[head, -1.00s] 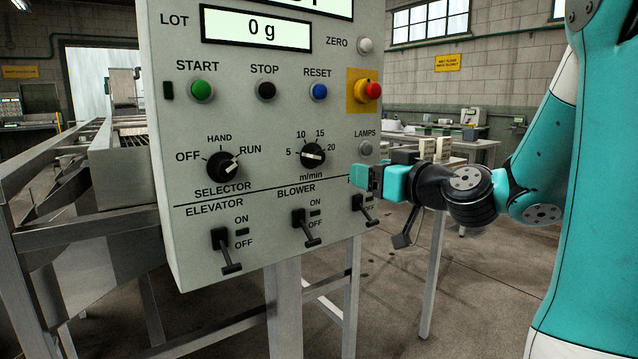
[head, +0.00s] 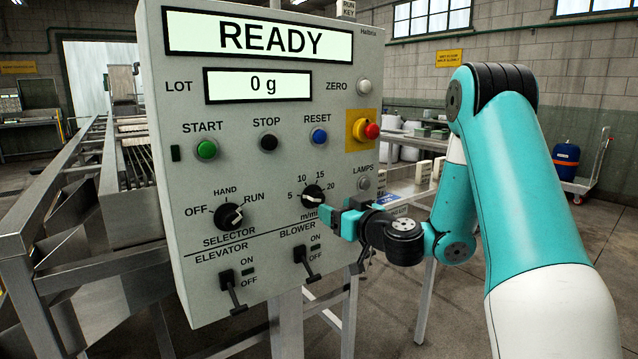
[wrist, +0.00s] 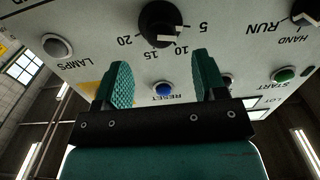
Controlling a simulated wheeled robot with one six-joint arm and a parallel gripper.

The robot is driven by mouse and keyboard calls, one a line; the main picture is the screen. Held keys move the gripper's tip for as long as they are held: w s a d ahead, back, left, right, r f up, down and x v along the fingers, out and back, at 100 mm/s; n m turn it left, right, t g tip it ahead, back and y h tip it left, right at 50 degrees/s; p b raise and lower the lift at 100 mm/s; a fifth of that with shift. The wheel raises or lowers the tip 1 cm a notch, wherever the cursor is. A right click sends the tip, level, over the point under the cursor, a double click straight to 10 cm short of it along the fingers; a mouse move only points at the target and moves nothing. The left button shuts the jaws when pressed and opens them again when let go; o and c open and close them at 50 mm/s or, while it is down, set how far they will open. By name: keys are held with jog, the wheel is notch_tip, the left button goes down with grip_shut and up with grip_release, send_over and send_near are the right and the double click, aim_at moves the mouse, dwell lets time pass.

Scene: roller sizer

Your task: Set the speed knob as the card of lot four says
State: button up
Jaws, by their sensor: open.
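The speed knob (head: 312,197) is a black dial with a white mark, on the grey panel under a 5 to 20 m/min scale. In the wrist view the knob (wrist: 160,22) is just beyond my fingertips, and its white mark seems to lie between 10 and 15; the exact setting is hard to tell. My gripper (head: 328,215) is in front of the panel, at the knob's lower right. In the wrist view my gripper (wrist: 162,68) has its teal fingers apart with nothing between them. I cannot make out a lot four card.
The display (head: 258,38) reads READY and the lot display (head: 258,86) reads 0 g. The selector (head: 234,216), red emergency button (head: 372,131), lamps button (head: 364,184) and toggle switches (head: 307,258) are near the knob. Tables stand behind the panel at right.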

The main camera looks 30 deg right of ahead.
aim_at(320, 200)
jog(key=w+p, duration=0.1)
jog(key=w, duration=0.1)
jog(key=w+p, duration=0.1)
jog(key=w, duration=0.1)
jog(key=w+p, duration=0.1)
jog(key=w, duration=0.1)
jog(key=shift+w+a+r+p, duration=0.1)
jog(key=shift+a+r+p, duration=0.1)
jog(key=shift+r+p, duration=0.1)
jog(key=shift+w+f, duration=0.3)
jog(key=shift+w, duration=0.3)
jog(key=c, duration=0.9)
